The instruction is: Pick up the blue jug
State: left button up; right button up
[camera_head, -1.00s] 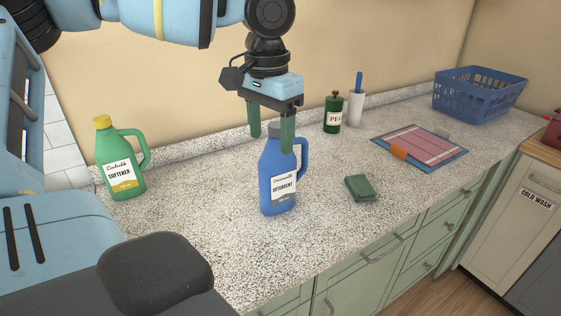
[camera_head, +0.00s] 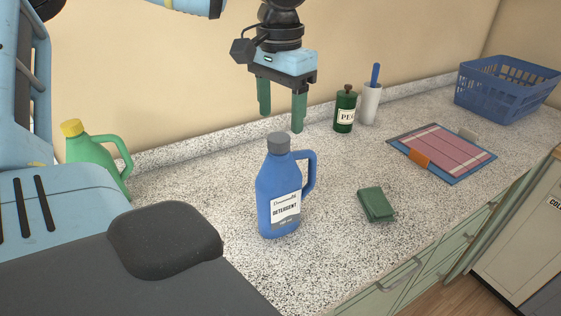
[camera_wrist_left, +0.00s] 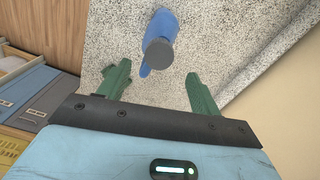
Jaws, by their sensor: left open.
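The blue jug (camera_head: 279,190) stands upright on the speckled counter, with a grey cap and a white detergent label. Its handle points right in the head view. My left gripper (camera_head: 281,122) is open and empty, its green fingers pointing down above and behind the jug, apart from it. In the left wrist view the jug (camera_wrist_left: 163,27) shows from above, its grey cap ahead of and roughly between the open fingertips of the left gripper (camera_wrist_left: 157,78). My right gripper is not in view.
A green softener jug (camera_head: 92,158) stands at the left. A green folded cloth (camera_head: 376,204) lies right of the blue jug. A green bottle (camera_head: 345,112), a white holder (camera_head: 370,104), a mat (camera_head: 445,151) and a blue basket (camera_head: 508,87) are farther right.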

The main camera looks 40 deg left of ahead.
aim_at(280, 137)
pick_arm(q)
jog(key=shift+f, duration=1.25)
jog(key=shift+s+d+f+p, duration=0.1)
jog(key=shift+f+p, duration=0.1)
jog(key=shift+f, duration=1.1)
jog(key=shift+d+f+p, duration=0.1)
jog(key=shift+f+p, duration=0.05)
jog(key=shift+f, duration=1.1)
jog(key=shift+c, duration=0.2)
jog(key=c, duration=1.3)
